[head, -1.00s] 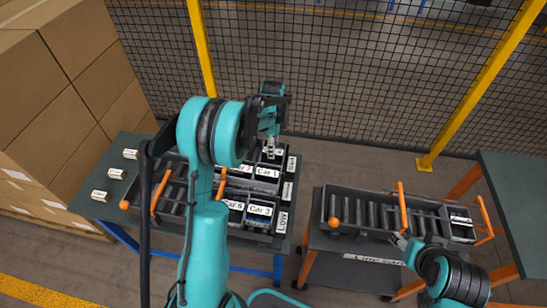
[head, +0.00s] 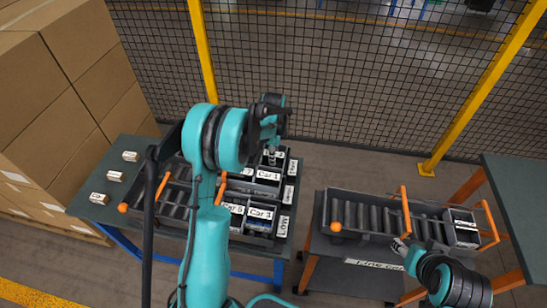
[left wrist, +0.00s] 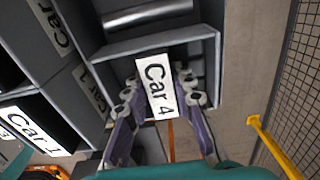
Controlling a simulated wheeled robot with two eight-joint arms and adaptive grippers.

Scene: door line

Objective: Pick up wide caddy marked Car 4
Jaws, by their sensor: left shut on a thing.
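The wide caddy marked Car 4 (left wrist: 150,45) is a grey open box with a white Car 4 label (left wrist: 160,86) and a metal roller-like part inside. In the left wrist view my left gripper (left wrist: 158,88) has one finger at each side of the label and is shut on the caddy. In the head view this gripper (head: 271,150) points down at the back right of the left bench, and hides most of the caddy. I cannot tell whether the caddy is clear of the bench. My right gripper (head: 400,244) is at the front of the right-hand tray; its fingers are too small to read.
Other caddies, such as Car 1 (head: 268,175) and one in front (head: 261,213), stand close by. A long grey tray (head: 365,236) with orange handles (head: 405,210) is on the right cart. Mesh fence (head: 340,90) stands behind; cartons (head: 60,100) are at left.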

